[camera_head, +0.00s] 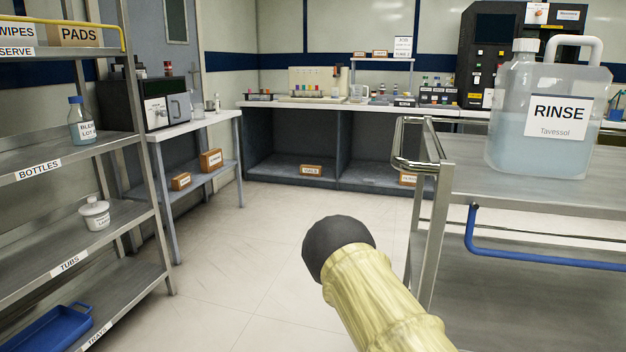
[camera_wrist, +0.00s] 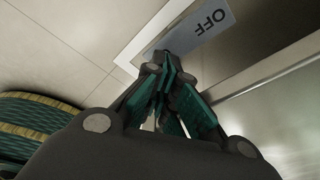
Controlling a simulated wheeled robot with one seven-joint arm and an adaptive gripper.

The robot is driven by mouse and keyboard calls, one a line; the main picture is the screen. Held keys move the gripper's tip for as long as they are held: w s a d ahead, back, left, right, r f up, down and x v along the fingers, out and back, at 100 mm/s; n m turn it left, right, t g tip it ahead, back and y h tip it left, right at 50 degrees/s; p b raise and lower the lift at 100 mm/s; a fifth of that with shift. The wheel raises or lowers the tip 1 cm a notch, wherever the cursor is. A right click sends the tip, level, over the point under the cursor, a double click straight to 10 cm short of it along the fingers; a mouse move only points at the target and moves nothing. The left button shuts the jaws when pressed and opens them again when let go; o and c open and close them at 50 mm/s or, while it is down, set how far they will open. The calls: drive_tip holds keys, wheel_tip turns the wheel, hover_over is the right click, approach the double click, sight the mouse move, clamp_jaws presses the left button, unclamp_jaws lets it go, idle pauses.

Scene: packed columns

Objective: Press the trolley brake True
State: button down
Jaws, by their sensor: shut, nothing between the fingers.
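The steel trolley (camera_head: 462,150) stands at the right in the head view, with a blue bar (camera_head: 540,262) below its top. In the wrist view, a blue-grey plate (camera_wrist: 222,34) reads OFF, upside down, with a pale border beside it. I take it as part of the brake; its mechanism is not clear. My gripper (camera_wrist: 172,62) is shut and empty, its tips overlapping the plate's lower end in the picture. I cannot tell whether they touch it. The head view shows my arm in the foreground, but not my gripper or the OFF plate.
A large RINSE jug (camera_head: 545,115) stands on the trolley. A shelf rack (camera_head: 110,215) with bottles and tubs is at the left. A bench (camera_head: 350,108) runs along the back. The floor (camera_head: 255,245) between rack and trolley is clear.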

drive_tip(key=shift+f+b, duration=0.6)
drive_tip(key=shift+f, duration=0.75)
idle(0.9)
drive_tip(key=shift+r, duration=0.15)
wheel_tip(320, 180, up, 8)
drive_tip(key=p, duration=0.6)
idle(0.5)
drive_tip(key=shift+a+f, duration=0.1)
drive_tip(key=shift+f, duration=0.1)
